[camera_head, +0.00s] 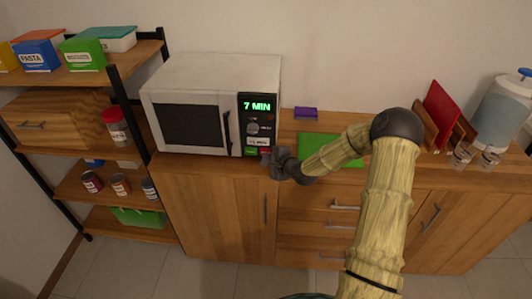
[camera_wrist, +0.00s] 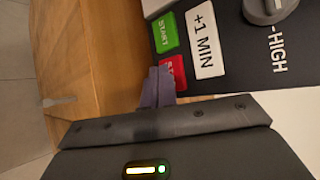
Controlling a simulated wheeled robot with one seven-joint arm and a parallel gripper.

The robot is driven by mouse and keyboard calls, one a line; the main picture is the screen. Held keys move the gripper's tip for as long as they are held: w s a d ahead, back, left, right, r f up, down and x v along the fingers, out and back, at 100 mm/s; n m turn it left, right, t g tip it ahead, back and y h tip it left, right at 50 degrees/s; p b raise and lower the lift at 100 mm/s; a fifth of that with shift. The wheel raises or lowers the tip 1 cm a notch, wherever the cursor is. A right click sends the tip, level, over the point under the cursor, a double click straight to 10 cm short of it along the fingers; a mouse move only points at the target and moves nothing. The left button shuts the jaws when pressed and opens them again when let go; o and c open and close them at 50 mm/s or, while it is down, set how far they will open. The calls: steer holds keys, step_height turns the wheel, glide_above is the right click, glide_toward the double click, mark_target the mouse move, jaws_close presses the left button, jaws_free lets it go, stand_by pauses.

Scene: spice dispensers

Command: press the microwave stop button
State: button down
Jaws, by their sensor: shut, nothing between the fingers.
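The microwave (camera_head: 185,125) stands on the wooden counter, its door closed and its display (camera_head: 257,106) reading "7 MIN" in green. The red stop button (camera_head: 265,152) is at the bottom right of its control panel, beside the green start button (camera_head: 251,152). In the wrist view the red stop button (camera_wrist: 176,70) is partly covered by my gripper (camera_wrist: 160,74), and the green start button (camera_wrist: 165,32) is fully visible. My gripper is shut and empty. Its fingertips are at the stop button; I cannot tell whether they touch it.
The white +1 MIN button (camera_wrist: 206,40) and a grey knob (camera_wrist: 268,8) are close by on the panel. A green mat (camera_head: 318,147) and a purple item (camera_head: 305,113) lie right of the microwave. A shelf with boxes and jars stands left.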

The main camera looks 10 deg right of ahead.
steer(key=shift+w+d, duration=0.1)
steer(key=shift+w, duration=0.25)
stand_by(0.7)
stand_by(0.4)
steer(key=shift+s+a, duration=0.2)
steer(key=shift+s, duration=0.5)
steer(key=shift+s+a+p, duration=0.15)
steer(key=shift+s+a, duration=0.1)
steer(key=shift+s, duration=0.55)
steer(key=shift+s+a+p, duration=0.15)
steer(key=shift+s+a, duration=0.15)
steer(key=shift+s, duration=0.55)
steer(key=shift+s+a+p, duration=0.15)
steer(key=shift+s+a, duration=0.1)
steer(key=shift+s, duration=0.55)
